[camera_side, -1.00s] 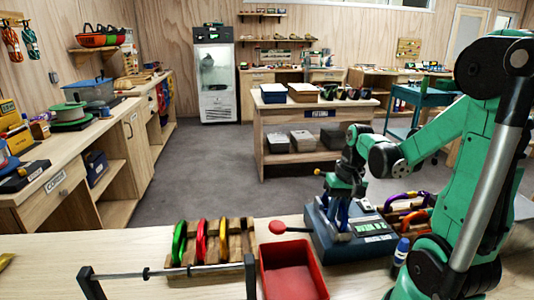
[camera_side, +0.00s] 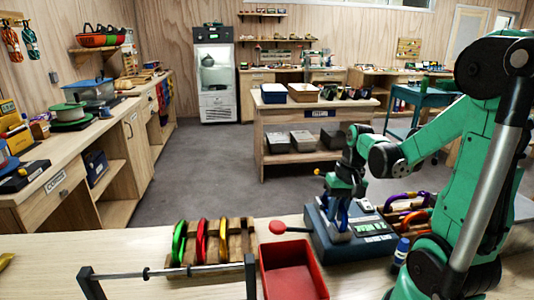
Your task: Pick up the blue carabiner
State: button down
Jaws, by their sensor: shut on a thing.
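My gripper (camera_side: 341,208) points down at the blue-grey bench device (camera_side: 322,237), right of the picture's middle. Its jaws are shut on a blue piece, the blue carabiner (camera_side: 342,216), which stands upright at the top of the device. The fingers hide much of the carabiner, and I cannot tell whether it still touches the device.
A red tray (camera_side: 292,268) stands in front, left of the device. A wooden rack (camera_side: 236,240) holds green, red and yellow carabiners behind a metal bar (camera_side: 170,270). A red-knobbed lever (camera_side: 278,227) sticks out left. Purple and orange carabiners (camera_side: 412,215) lie at right, near a blue-capped bottle (camera_side: 402,252).

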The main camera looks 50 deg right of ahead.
jog(key=shift+r, duration=0.15)
notch_tip(320, 180, up, 20)
dwell(0.6)
jog(key=c, duration=1.3)
grip_release()
jog(key=shift+f, duration=0.2)
jog(key=shift+c, duration=0.2)
grip_shut()
